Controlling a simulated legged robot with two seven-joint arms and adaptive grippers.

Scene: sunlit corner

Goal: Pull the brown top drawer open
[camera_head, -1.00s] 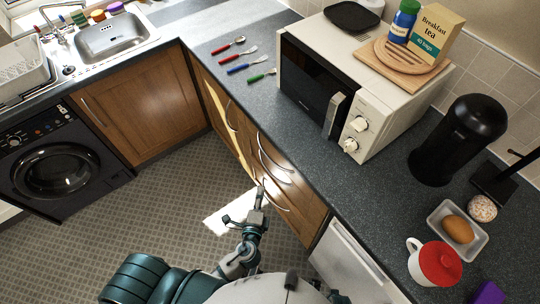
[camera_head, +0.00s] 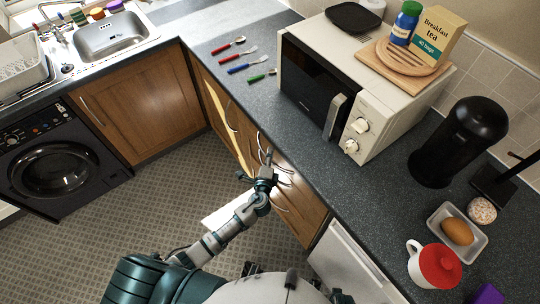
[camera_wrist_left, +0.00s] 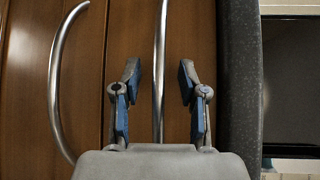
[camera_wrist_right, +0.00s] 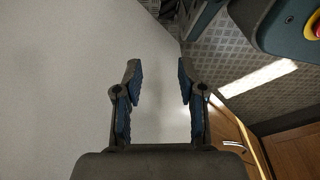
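The brown top drawer (camera_wrist_left: 195,40) is a wooden front just under the dark worktop edge, and it looks closed. Its silver bar handle (camera_wrist_left: 160,45) runs between the two fingers of my left gripper (camera_wrist_left: 160,80), which is open. The fingers are apart from the bar on both sides; I cannot tell how deep they reach. In the head view my left gripper (camera_head: 266,158) is at the drawer fronts and hides part of them. A curved handle (camera_wrist_left: 55,80) is on the lower drawer. My right gripper (camera_wrist_right: 158,85) is open and empty.
The dark worktop (camera_head: 305,150) overhangs the drawers, with a microwave (camera_head: 345,85) and several utensils on it. A white appliance front (camera_head: 345,265) stands right of the drawers. The tiled floor (camera_head: 150,205) left of the drawers is clear.

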